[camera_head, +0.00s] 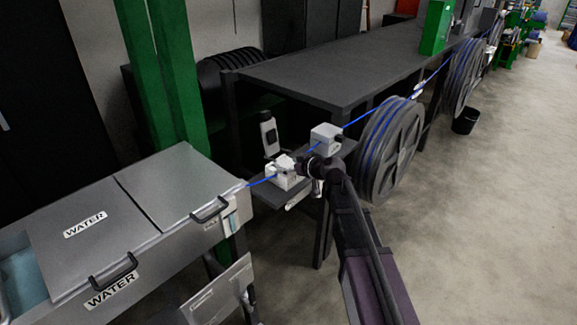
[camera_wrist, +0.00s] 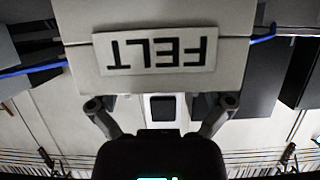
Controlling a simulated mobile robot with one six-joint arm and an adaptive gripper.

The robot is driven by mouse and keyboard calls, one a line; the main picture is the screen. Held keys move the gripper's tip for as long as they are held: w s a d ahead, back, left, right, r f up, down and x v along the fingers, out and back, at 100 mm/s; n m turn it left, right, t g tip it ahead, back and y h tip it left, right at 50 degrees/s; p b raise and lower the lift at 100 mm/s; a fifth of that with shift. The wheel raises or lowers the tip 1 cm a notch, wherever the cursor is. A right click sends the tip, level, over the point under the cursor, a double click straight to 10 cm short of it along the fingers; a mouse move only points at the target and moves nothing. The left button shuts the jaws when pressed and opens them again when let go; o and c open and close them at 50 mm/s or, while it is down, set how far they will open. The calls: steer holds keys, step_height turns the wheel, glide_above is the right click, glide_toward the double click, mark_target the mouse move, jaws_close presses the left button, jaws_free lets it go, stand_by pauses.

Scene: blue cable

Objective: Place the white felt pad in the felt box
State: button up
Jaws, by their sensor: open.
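The felt box (camera_wrist: 225,25) is a pale box that fills the top of the wrist view, with an upside-down FELT label. In the head view, the white box (camera_head: 284,180) sits on a small dark stand. My gripper (camera_wrist: 160,103) is open, with its two fingertips spread just below the label in the wrist view. In the head view, my gripper (camera_head: 306,170) is right beside the white box. Contact cannot be told. A small pale piece with a dark rectangle (camera_wrist: 163,107) shows between the fingers. I cannot make out the white felt pad for certain.
The blue cable (camera_head: 350,123) runs through the white box and a grey box (camera_head: 326,138). A white upright device (camera_head: 269,133) stands behind. Metal water tanks (camera_head: 130,215) are left, a dark table (camera_head: 335,65) behind, large cable wheels (camera_head: 395,150) right.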

steer(key=shift+r, duration=0.15)
steer(key=shift+s+d+r+p, duration=0.1)
steer(key=shift+d+r+p, duration=0.05)
steer(key=shift+p, duration=0.15)
steer(key=p+v, duration=0.4)
steer(key=v, duration=0.7)
steer(key=shift+s+d, duration=0.2)
steer(key=shift+s+r, duration=0.1)
steer(key=s+d+f+m+g+h, duration=0.4)
steer(key=s+d, duration=0.3)
steer(key=s, duration=0.2)
steer(key=s+d+f+m+g+h, duration=0.4)
steer(key=s+d+f+m+h, duration=0.2)
steer(key=s, duration=0.4)
steer(key=shift+d+f+h, duration=0.4)
steer(key=shift+d+f, duration=0.25)
steer(key=shift+f, duration=0.05)
